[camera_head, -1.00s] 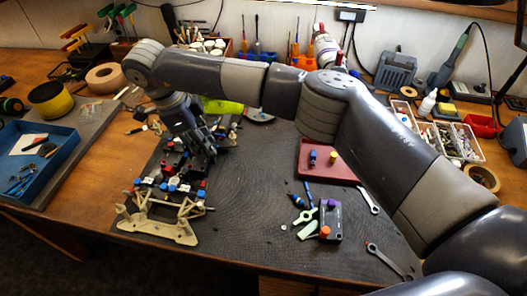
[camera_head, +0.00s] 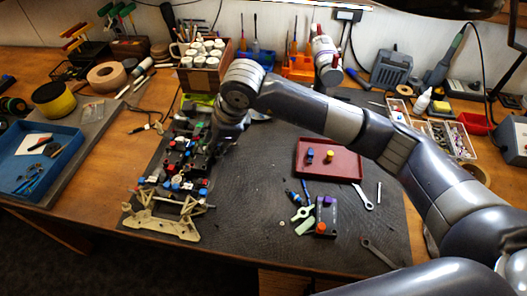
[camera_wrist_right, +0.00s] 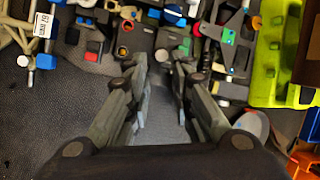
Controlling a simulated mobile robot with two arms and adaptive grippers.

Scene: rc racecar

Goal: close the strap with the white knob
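The racecar chassis (camera_head: 178,172) lies on the dark mat, with a beige frame part at its near end. In the right wrist view, a small round white knob (camera_wrist_right: 161,55) sits on the dark chassis parts, just beyond the gap between my right fingertips. My right gripper (camera_wrist_right: 160,68) is open, with nothing visible between its fingers. In the head view, my right gripper (camera_head: 215,143) is beside the chassis's right side, partly hidden by its own wrist. I cannot clearly make out the strap. My left gripper is not in view.
A red tray (camera_head: 328,172) holds small coloured pieces right of the chassis. A dark box with knobs (camera_head: 326,216) and wrenches lie on the mat. A blue tray (camera_head: 40,170) is at left. A bright green part (camera_wrist_right: 275,55) is near the chassis. The mat's near middle is clear.

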